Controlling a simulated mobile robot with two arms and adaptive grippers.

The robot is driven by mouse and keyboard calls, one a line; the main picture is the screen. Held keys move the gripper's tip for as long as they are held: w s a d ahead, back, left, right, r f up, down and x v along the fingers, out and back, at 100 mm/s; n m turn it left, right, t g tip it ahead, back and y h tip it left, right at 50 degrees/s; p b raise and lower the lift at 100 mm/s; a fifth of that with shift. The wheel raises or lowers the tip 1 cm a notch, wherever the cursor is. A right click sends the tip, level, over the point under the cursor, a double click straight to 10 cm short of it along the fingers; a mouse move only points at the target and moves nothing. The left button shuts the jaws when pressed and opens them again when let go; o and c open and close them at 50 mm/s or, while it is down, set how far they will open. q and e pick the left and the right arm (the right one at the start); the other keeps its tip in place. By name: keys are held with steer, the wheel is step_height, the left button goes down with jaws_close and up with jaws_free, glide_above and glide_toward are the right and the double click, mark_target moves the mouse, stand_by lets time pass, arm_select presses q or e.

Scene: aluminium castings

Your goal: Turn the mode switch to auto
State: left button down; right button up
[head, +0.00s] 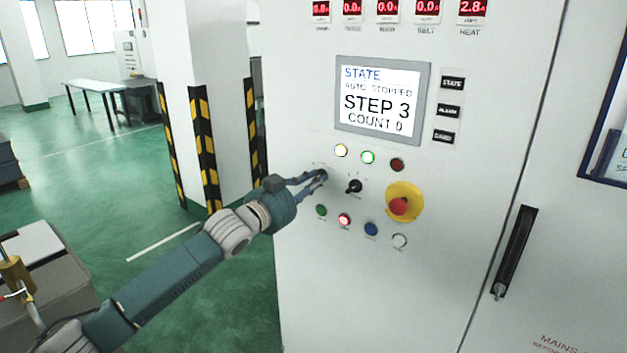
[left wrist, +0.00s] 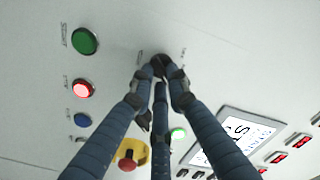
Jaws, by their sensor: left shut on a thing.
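The light grey control cabinet (head: 300,250) fills the right of the head view. My left gripper (head: 322,176) reaches its panel from the left and is shut on the left black rotary switch, taken as the mode switch (left wrist: 158,62). The fingertips (left wrist: 160,74) cover most of the knob, so its pointing direction and small label cannot be read. A second black switch (head: 354,186) is just right of it, apart from the fingers. The screen (head: 381,97) reads "STATE, AUTO STOPPED, STEP 3, COUNT 0". My right gripper is not in view.
A red emergency stop on a yellow disc (head: 404,203) is to the right. A striped pillar (head: 207,130) stands behind my arm.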

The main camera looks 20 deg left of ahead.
arm_select(q)
steer(key=shift+f+m, duration=0.1)
steer(key=shift+m, duration=0.5)
steer(key=c, duration=1.7)
jaws_free()
steer(key=v, duration=1.2)
